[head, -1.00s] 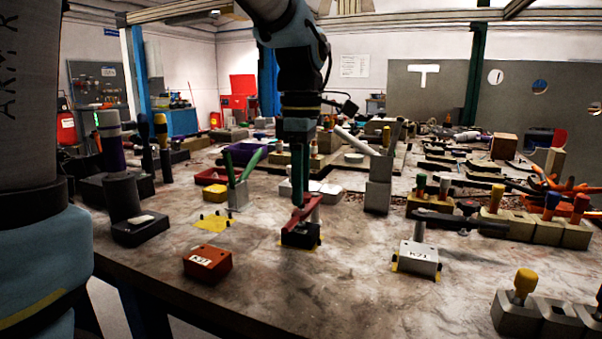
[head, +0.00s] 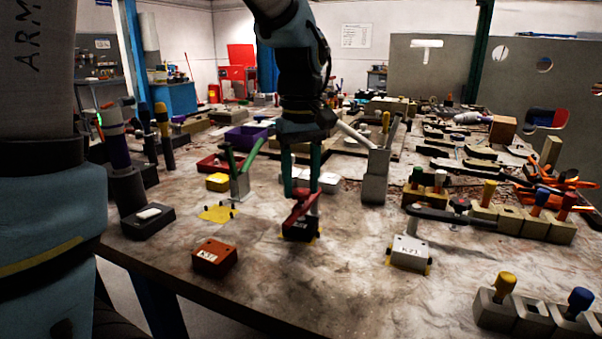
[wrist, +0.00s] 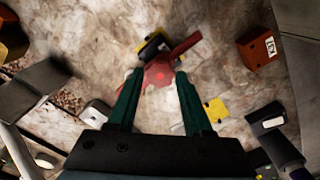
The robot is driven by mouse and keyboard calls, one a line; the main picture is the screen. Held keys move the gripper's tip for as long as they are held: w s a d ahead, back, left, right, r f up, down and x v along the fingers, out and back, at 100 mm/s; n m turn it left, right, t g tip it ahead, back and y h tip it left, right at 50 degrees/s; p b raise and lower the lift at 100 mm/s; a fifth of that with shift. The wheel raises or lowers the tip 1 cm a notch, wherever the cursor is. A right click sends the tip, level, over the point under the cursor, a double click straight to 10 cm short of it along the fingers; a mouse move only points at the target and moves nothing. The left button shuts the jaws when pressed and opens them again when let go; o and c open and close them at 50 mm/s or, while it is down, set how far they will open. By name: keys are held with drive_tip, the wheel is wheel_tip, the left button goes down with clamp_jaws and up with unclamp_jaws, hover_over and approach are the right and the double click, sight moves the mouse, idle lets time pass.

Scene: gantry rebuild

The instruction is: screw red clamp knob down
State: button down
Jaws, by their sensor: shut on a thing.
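The red clamp knob (head: 301,207) sits on a small black block (head: 299,231) in the middle of the table in the head view. My gripper (head: 302,193) points straight down over it. In the wrist view the round red hub of the knob (wrist: 160,74) lies between the two green fingertips of my gripper (wrist: 156,76), which are shut on it. A red bar reaches from the hub to the upper right there. The black block (wrist: 150,47), with yellow at its edge, is partly hidden under the knob.
A red-brown block (head: 214,257) stands at the left front, and a silver clamp block (head: 410,252) at the right. A grey block with green handles (head: 239,183) and a tall grey post (head: 375,178) stand behind. The table front between them is clear.

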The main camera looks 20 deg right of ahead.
drive_tip(key=m+p, duration=0.3)
drive_tip(key=m, duration=0.4)
drive_tip(key=shift+r, duration=0.2)
drive_tip(key=m+p, duration=0.3)
drive_tip(key=m, duration=0.3)
drive_tip(key=shift+m, duration=0.3)
drive_tip(key=m+p, duration=0.4)
drive_tip(key=m, duration=0.2)
drive_tip(key=shift+r, duration=0.1)
drive_tip(key=m+p, duration=0.3)
drive_tip(key=m, duration=0.1)
drive_tip(key=shift+m+p, duration=0.75)
drive_tip(key=shift+m, duration=0.35)
drive_tip(key=shift+f, duration=0.2)
drive_tip(key=shift+c, duration=2.4)
unclamp_jaws()
